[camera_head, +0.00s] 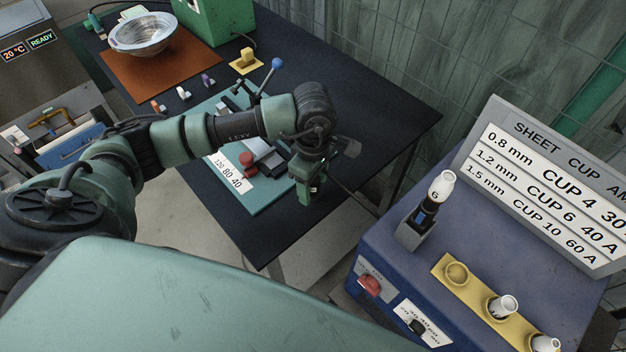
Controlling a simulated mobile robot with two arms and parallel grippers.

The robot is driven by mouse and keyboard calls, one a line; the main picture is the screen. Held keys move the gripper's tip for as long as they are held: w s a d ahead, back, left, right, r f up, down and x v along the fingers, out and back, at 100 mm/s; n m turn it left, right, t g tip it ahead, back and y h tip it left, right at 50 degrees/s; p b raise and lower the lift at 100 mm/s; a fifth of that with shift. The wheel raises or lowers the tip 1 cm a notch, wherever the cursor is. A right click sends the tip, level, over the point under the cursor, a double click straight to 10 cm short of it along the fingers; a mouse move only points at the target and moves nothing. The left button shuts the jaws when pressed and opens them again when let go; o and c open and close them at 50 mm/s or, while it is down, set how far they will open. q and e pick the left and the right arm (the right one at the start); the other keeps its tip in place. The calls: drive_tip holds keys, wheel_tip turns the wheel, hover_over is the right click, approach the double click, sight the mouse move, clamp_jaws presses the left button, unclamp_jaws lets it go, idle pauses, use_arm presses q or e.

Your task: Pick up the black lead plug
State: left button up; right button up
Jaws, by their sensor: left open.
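My left gripper (308,192) hangs over the right part of the dark table (390,120), beside the teal board (275,195). It is open, with no object visible between its fingers. I cannot make out a black lead plug with certainty. A small dark grey piece (347,149) shows just right of my left wrist; I cannot tell what it is or whether it belongs to my arm. A small black part (418,327) sits on a white scale plate on the blue machine (385,245), looking more like a knob. My arm hides part of the table and board.
The teal board carries a metal block (268,158), a red knob (247,159) and a blue-ball lever (277,64). A metal bowl (145,34) stands on an orange mat (125,75). The blue machine bears a white-cupped torch (432,200), a yellow cup rack (478,299) and a sign (550,185).

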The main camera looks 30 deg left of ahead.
use_arm(q)
drive_tip(key=shift+w+f, duration=0.1)
drive_tip(key=shift+f, duration=0.7)
clamp_jaws()
drive_tip(key=shift+r, duration=0.1)
